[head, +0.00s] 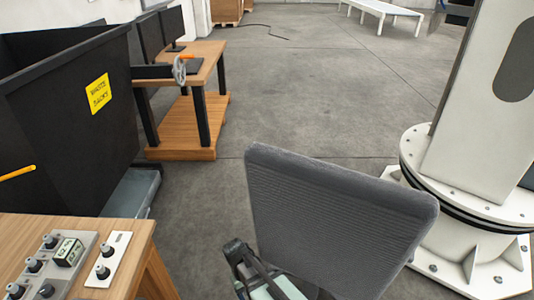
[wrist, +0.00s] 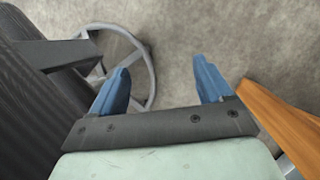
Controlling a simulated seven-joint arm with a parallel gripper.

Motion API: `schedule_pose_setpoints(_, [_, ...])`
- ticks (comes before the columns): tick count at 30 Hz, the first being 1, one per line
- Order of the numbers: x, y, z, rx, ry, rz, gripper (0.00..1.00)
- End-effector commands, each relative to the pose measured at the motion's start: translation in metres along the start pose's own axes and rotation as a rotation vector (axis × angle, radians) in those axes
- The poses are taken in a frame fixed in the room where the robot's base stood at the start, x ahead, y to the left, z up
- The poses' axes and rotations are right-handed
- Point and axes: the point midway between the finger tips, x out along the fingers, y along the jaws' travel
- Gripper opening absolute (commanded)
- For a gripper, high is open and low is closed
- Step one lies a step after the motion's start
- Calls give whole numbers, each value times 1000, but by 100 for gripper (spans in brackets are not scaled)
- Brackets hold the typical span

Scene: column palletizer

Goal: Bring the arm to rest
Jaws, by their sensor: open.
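My gripper (wrist: 163,70) shows in the wrist view, with two blue fingers spread wide apart on a dark bracket. In the head view I cannot make out the fingers. A pale green part shows at the bottom edge there, and I cannot tell whether it is mine.
A grey chair back (head: 335,215) stands close in front. A black bin (head: 60,130), a workbench (head: 185,140) and a control desk (head: 120,235) are on the left. A grey ring (wrist: 150,75) and wooden edge (wrist: 280,115) flank my fingers.

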Motion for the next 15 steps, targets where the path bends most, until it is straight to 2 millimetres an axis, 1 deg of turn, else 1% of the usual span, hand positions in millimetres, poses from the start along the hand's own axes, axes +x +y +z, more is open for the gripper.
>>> schedule_pose_setpoints(1, [18, 11, 10, 22, -21, -16, 79])
schedule_pose_setpoints(6, [69, 38, 36, 83, -72, -66, 79])
schedule_pose_setpoints(11, [114, 56, 66, 140, -117, -117, 79])
schedule_pose_setpoints(15, [151, 67, 95, 193, -156, -163, 79])
